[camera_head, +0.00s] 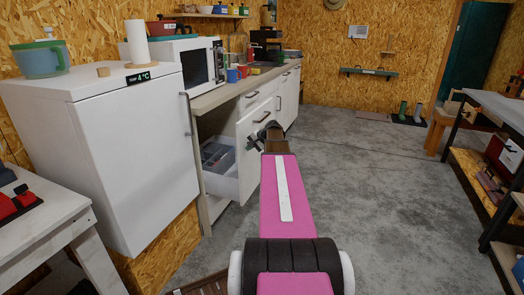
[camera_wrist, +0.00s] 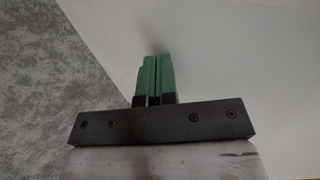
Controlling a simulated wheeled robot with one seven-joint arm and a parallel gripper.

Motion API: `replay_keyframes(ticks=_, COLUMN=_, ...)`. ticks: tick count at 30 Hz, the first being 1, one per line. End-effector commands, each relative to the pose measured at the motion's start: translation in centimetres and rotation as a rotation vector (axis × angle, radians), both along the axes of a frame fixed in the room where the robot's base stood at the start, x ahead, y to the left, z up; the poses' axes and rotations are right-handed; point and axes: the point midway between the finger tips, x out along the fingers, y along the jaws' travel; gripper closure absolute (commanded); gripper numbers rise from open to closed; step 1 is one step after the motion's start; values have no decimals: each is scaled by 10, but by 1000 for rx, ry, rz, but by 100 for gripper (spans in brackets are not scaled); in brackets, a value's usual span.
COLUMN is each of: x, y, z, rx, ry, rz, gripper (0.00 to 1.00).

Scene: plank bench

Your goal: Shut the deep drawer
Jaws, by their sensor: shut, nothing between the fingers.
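The deep drawer stands pulled out from the white cabinet under the counter in the head view. Its white front panel (camera_head: 247,172) faces toward the right, and its open box (camera_head: 217,158) shows grey items inside. My gripper (camera_head: 251,143) is at the outer side of that front panel, below its dark handle. My arm hides part of the panel. In the wrist view my green fingers (camera_wrist: 155,76) are shut together with nothing between them. A plain white surface (camera_wrist: 235,60) fills the area in front of them, with a shadow at the tips. I cannot tell whether they touch it.
A white fridge (camera_head: 135,150) stands left of the drawer. The counter (camera_head: 222,95) above holds a microwave (camera_head: 200,62) and mugs. Concrete floor (camera_head: 370,190) is open to the right, up to a black-legged table (camera_head: 490,105).

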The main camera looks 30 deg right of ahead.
Motion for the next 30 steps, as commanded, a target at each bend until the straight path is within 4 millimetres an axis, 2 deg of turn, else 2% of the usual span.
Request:
replay_keyframes(ticks=1, x=15, y=10, z=0, rx=-1, ry=-1, rz=3, gripper=100)
replay_keyframes(ticks=3, x=30, y=23, z=0, rx=0, ry=-1, rz=4, gripper=100)
replay_keyframes(ticks=18, x=133, y=110, z=0, rx=1, ry=-1, rz=1, gripper=100)
replay_keyframes(ticks=24, x=162, y=136, z=0, rx=-1, ry=0, rz=1, gripper=100)
replay_keyframes(ticks=30, x=179, y=151, z=0, rx=-1, ry=0, rz=-1, gripper=100)
